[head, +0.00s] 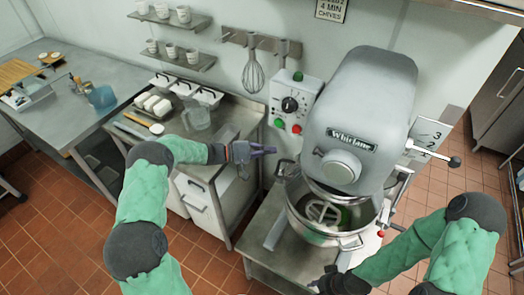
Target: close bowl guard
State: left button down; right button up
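The big grey stand mixer (358,105) stands right of centre, with a steel bowl (330,232) under its head and a pale flat beater (323,211) in the bowl. I cannot clearly make out the bowl guard or its position against the dark gap above the bowl rim. My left gripper (264,150) points right, in the air left of the mixer head and apart from it. Its purple fingers look close together and hold nothing that I can see. My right gripper (322,283) is a dark shape low in front of the bowl, mostly hidden by its own arm.
A control box (296,104) with a dial and coloured buttons is on the wall behind the mixer. A lever with a black knob (454,162) sticks out at right. A steel counter with a clear jug (196,117) and white tubs stands at left. A whisk (253,74) hangs above.

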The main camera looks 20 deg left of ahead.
pick_arm(q)
jog(key=d, duration=0.2)
jog(key=s+d, duration=0.1)
jog(key=d, duration=0.1)
jog(key=shift+d+r, duration=0.15)
jog(key=shift+d, duration=0.15)
jog(key=shift+s+d+p, duration=0.1)
jog(key=shift+s+p, duration=0.2)
jog(key=shift+s, duration=0.15)
jog(key=shift+s, duration=0.15)
